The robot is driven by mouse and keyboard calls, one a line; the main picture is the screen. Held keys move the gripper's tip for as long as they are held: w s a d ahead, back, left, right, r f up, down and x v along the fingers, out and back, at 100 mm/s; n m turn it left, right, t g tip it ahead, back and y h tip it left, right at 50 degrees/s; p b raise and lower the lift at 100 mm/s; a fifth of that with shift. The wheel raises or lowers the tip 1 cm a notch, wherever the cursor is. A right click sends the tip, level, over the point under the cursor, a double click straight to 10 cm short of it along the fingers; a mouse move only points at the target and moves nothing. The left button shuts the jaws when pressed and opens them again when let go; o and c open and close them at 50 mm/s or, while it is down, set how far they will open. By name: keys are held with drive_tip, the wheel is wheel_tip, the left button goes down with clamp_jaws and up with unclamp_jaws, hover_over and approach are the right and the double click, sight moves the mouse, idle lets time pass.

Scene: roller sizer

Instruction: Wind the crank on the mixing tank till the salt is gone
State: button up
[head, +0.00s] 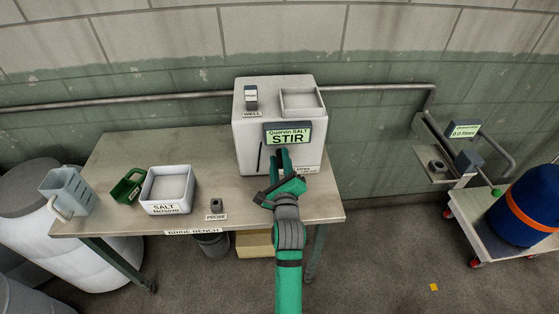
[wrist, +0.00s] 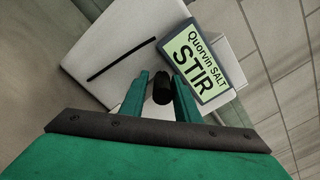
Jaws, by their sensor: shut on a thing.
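The mixing tank (head: 248,135) is a white box on the bench, with a display (head: 287,134) reading "Quorvin SALT STIR". The display also shows in the wrist view (wrist: 200,62). My gripper (head: 283,157) reaches the tank's front just below the display. In the wrist view my gripper (wrist: 160,88) has its green fingers on either side of a dark knob, the crank handle (wrist: 161,87), and is shut on it. The rest of the crank is hidden. A dark upright slot (wrist: 121,61) marks the tank front. The salt inside the tank cannot be seen.
The bench (head: 120,160) also holds a white salt tray (head: 150,208), a green scoop (head: 127,186), a grey-blue jug (head: 67,190) and a small probe (head: 216,205). A cart (head: 470,222) with a blue drum (head: 530,205) stands at right. Floor between is mostly clear.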

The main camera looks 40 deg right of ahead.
drive_tip(key=shift+a+r+n, duration=0.1)
drive_tip(key=shift+n, duration=0.3)
